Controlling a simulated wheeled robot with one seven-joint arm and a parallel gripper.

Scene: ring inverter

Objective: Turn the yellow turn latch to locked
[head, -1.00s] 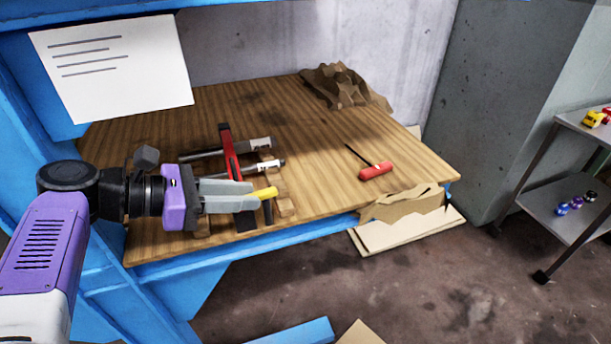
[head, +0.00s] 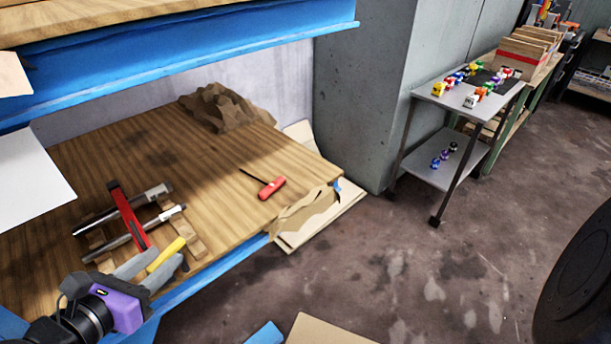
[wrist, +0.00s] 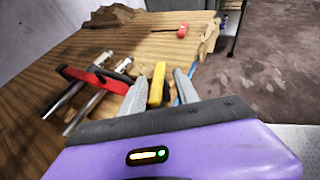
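My gripper (head: 158,266) is at the lower left in the head view, over the front edge of the wooden bench. Its two grey fingers are apart. In the wrist view, my gripper (wrist: 158,92) shows a gap on each side of a yellow bar-shaped piece (wrist: 157,85). That yellow piece (head: 166,254) also shows between or just beyond the fingers in the head view. I cannot tell whether it is the turn latch or a tool handle, nor whether it is touched. No other clear turn latch is in sight.
A wooden rack with a red tool (head: 127,213) and metal-shafted tools lies beside the gripper. A red-handled tool (head: 271,188) and brown crumpled material (head: 222,107) lie farther back. A trolley (head: 425,170) with toy cars stands right. Cardboard (head: 325,330) lies on the otherwise open floor.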

